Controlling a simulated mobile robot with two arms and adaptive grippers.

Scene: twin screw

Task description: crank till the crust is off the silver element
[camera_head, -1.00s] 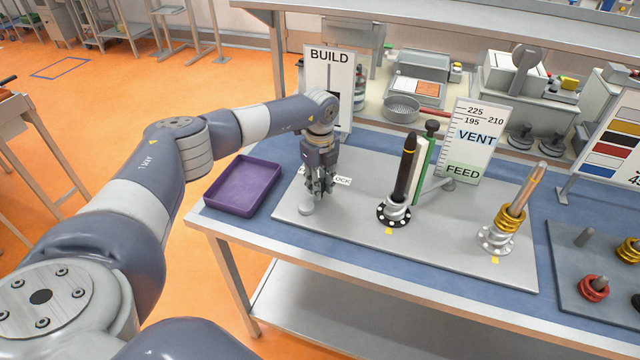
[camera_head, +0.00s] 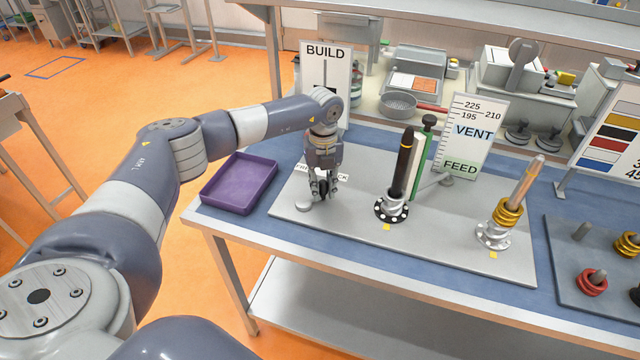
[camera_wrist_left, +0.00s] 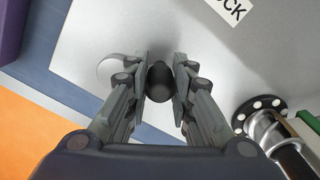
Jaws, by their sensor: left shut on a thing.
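My left gripper (camera_head: 321,194) is low over the grey plate (camera_head: 350,235), shut on a black knob (camera_wrist_left: 160,82) that shows between its fingers in the left wrist view. A pale round hub (camera_head: 304,204) sits just left of the fingers; the link between knob and hub is hidden. A silver element (camera_head: 394,201) on a black flange with white dots holds a dark, tilted shaft (camera_head: 405,158). Another silver element (camera_head: 493,232) carries gold rings (camera_head: 508,213) and a copper-coloured shaft (camera_head: 526,182). I cannot make out which surface is crust. My right gripper is out of view.
A purple tray (camera_head: 240,184) stands left of the plate. A BUILD sign (camera_head: 325,80), a green-and-white upright (camera_head: 421,160) and a VENT/FEED gauge board (camera_head: 472,135) stand behind. A dark rack (camera_head: 570,260) with rings lies at right.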

